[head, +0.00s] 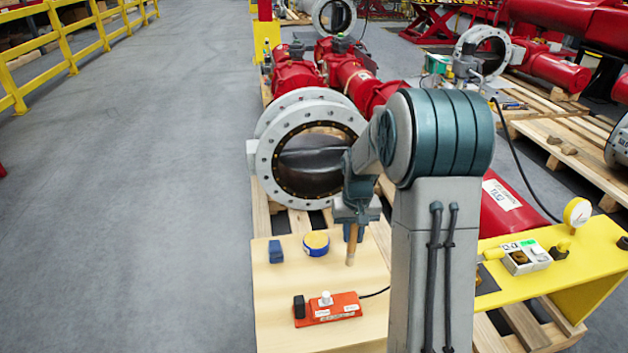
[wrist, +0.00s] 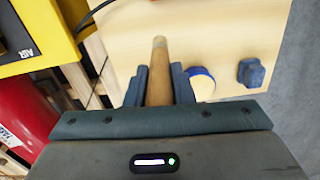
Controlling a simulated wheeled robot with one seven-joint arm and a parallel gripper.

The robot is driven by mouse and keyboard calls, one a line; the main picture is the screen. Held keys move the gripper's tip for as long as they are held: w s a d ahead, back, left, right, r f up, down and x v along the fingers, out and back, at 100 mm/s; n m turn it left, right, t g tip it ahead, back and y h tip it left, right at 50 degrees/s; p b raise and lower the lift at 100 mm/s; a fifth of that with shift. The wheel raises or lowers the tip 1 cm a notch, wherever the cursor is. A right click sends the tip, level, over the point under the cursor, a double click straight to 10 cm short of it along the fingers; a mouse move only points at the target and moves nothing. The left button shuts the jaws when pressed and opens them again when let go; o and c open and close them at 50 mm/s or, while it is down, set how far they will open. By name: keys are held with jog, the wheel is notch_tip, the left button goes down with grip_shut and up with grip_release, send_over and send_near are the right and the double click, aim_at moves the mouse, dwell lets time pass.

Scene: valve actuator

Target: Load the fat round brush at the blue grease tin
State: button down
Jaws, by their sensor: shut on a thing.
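My gripper (head: 352,233) points down over the pale wooden board and is shut on the fat round brush (head: 351,254). In the wrist view the brush (wrist: 159,55) is a tan wooden cylinder between the two fingers (wrist: 159,80), with a greyish end pointing away. I cannot make out bristles. The blue grease tin (head: 316,243) is a short round tin with a yellowish top, on the board just left of the brush. In the wrist view the tin (wrist: 201,86) shows right of the fingers, partly hidden by one. The brush appears apart from the tin.
A small blue block (head: 275,251) stands left of the tin. A red box (head: 328,309) with a white knob and a cable lies nearer on the board (head: 275,290). A large flanged valve (head: 262,180) stands behind. A yellow bench (head: 580,270) with a gauge is at right.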

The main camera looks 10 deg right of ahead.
jog(key=w+a+r+m+p, duration=0.2)
jog(key=w+a+m+p, duration=0.15)
jog(key=w+m, duration=0.35)
jog(key=w+a+r+m+p, duration=0.2)
jog(key=w+a+m+p, duration=0.1)
jog(key=w+m+p, duration=0.3)
notch_tip(320, 180, down, 6)
jog(key=m+b, duration=0.1)
jog(key=b, duration=0.3)
jog(key=shift+w+a, duration=0.15)
jog(key=shift+w, duration=0.05)
jog(key=shift+f+b, duration=0.55)
dwell(1.5)
notch_tip(320, 180, up, 7)
jog(key=p, duration=0.4)
dwell(0.4)
jog(key=shift+s, duration=0.1)
dwell(0.5)
